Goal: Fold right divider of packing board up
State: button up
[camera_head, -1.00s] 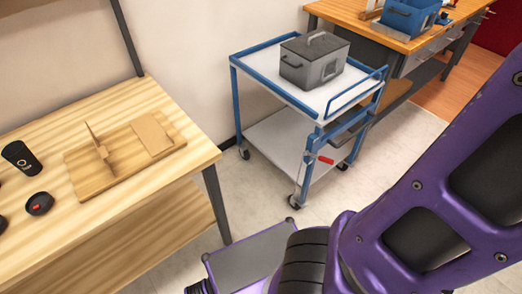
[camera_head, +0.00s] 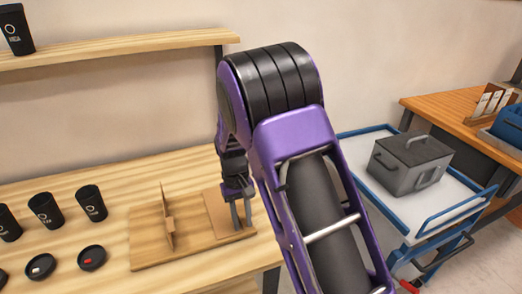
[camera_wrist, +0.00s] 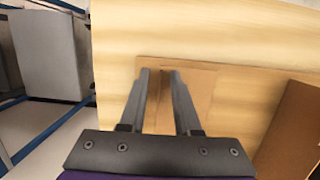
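The packing board (camera_head: 150,252) lies on the wooden table, and also shows in the wrist view (camera_wrist: 240,100). Its left divider (camera_head: 167,222) stands upright; it appears at the right edge of the wrist view (camera_wrist: 292,130). The right divider (camera_head: 216,210) lies flat on the board, also seen in the wrist view (camera_wrist: 202,88). My gripper (camera_head: 241,226) points down at the right divider's right edge. In the wrist view my gripper (camera_wrist: 160,73) has its fingers apart, with a brown strip of the board or divider visible between them. Whether the fingertips touch is unclear.
Several black cups (camera_head: 45,210) and two black lids (camera_head: 92,257) stand left of the board. A shelf (camera_head: 120,48) with a cup is above. A blue-framed cart (camera_head: 385,210) with a grey box (camera_head: 410,165) stands right of the table.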

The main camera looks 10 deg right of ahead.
notch_tip(320, 180, up, 7)
jog(key=w+t+y, duration=0.1)
jog(key=t, duration=0.1)
notch_tip(320, 180, down, 7)
jog(key=shift+s+a+f+b, duration=0.1)
jog(key=shift+s+a+b, duration=0.05)
jog(key=shift+b, duration=0.25)
grip_shut()
jog(key=shift+a, duration=0.1)
dwell(0.7)
